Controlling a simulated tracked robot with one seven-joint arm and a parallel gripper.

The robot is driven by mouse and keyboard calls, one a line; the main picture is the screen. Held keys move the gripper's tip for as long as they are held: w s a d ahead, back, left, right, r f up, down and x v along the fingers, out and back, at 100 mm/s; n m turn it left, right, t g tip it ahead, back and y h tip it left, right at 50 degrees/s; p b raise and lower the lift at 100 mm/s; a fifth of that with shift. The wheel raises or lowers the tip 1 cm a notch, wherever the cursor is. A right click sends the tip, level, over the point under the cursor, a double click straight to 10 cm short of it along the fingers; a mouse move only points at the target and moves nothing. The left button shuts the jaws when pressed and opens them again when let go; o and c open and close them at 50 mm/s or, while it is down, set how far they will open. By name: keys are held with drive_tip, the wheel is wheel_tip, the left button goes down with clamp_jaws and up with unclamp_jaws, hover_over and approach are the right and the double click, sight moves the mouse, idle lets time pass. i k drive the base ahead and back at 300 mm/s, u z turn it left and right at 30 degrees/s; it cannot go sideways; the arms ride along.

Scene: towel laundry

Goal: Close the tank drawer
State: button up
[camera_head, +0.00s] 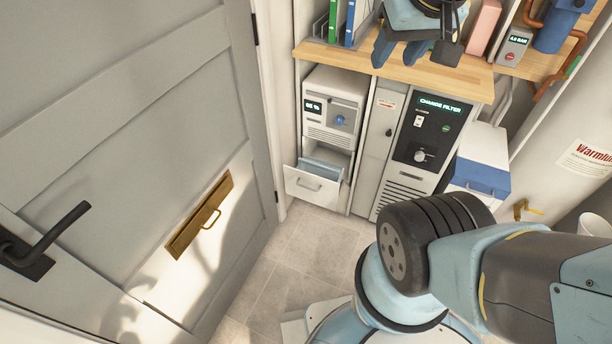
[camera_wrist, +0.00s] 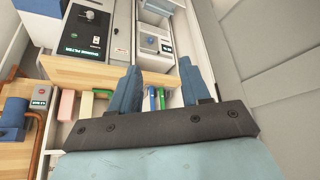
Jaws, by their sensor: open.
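The tank drawer (camera_head: 312,186) is a white-fronted drawer with a handle, pulled out below a white unit (camera_head: 334,105) that has a small display and a blue round part. A blue-grey tank (camera_head: 322,168) shows inside it. In the wrist view, which is turned about, the drawer (camera_wrist: 157,8) lies at the top edge, beyond the unit (camera_wrist: 155,42). My gripper (camera_head: 417,52) is above the wooden worktop, higher than the drawer and to its right. Its two blue fingers (camera_wrist: 160,68) are apart, with nothing held between them. It does not touch the drawer.
A wooden worktop (camera_head: 400,68) with folders overhangs the unit. To the right stand a narrow locker (camera_head: 380,125), a black-panelled filter cabinet (camera_head: 428,130) and a blue-and-white box (camera_head: 482,165). A grey door (camera_head: 130,130) is at left. The tiled floor (camera_head: 300,250) before the drawer is clear.

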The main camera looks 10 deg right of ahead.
sight(316, 179)
drive_tip(key=k, duration=1.3)
drive_tip(key=z, duration=0.55)
drive_tip(key=i, duration=1.55)
drive_tip(key=u, duration=0.6)
